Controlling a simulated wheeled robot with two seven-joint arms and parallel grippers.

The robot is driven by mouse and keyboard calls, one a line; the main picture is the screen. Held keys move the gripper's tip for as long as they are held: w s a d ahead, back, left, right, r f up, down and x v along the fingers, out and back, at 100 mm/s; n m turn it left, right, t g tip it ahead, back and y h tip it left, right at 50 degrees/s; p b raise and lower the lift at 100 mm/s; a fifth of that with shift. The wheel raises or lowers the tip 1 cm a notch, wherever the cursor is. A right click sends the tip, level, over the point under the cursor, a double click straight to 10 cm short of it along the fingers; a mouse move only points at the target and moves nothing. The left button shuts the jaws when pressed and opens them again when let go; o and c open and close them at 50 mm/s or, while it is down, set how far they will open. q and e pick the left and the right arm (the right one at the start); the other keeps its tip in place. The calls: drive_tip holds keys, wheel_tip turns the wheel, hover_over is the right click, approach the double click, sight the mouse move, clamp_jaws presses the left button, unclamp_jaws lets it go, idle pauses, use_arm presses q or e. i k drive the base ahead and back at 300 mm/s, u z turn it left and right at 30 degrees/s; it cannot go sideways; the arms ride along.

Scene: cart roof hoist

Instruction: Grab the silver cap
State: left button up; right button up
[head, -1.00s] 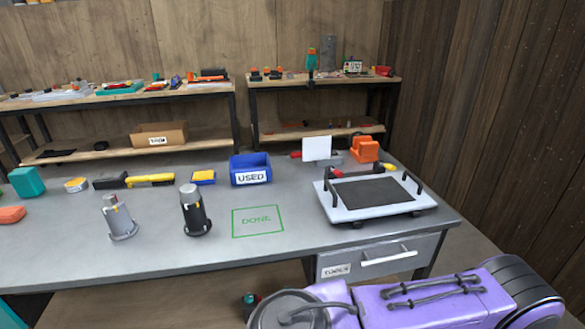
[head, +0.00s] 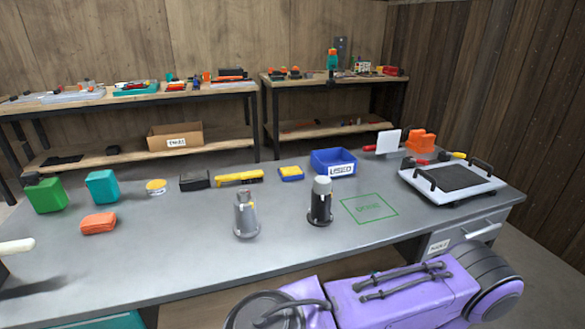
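A black cylinder (head: 320,208) stands upright on the grey workbench (head: 180,245) with a silver-grey cap (head: 322,185) on its top. To its left stands a grey, tapered cylinder (head: 246,218) on a round foot; its top is smaller and also greyish. Both are free of any gripper. Neither of my grippers can be made out in the head view. My purple body part fills the bottom right, in front of the bench.
A green DONE square (head: 369,208) lies right of the black cylinder, with the blue USED bin (head: 333,162) behind. A white tray (head: 452,183) is at right. A white rounded thing (head: 15,246) enters at the left edge.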

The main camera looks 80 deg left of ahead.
sight(322, 184)
drive_tip(key=u, duration=1.35)
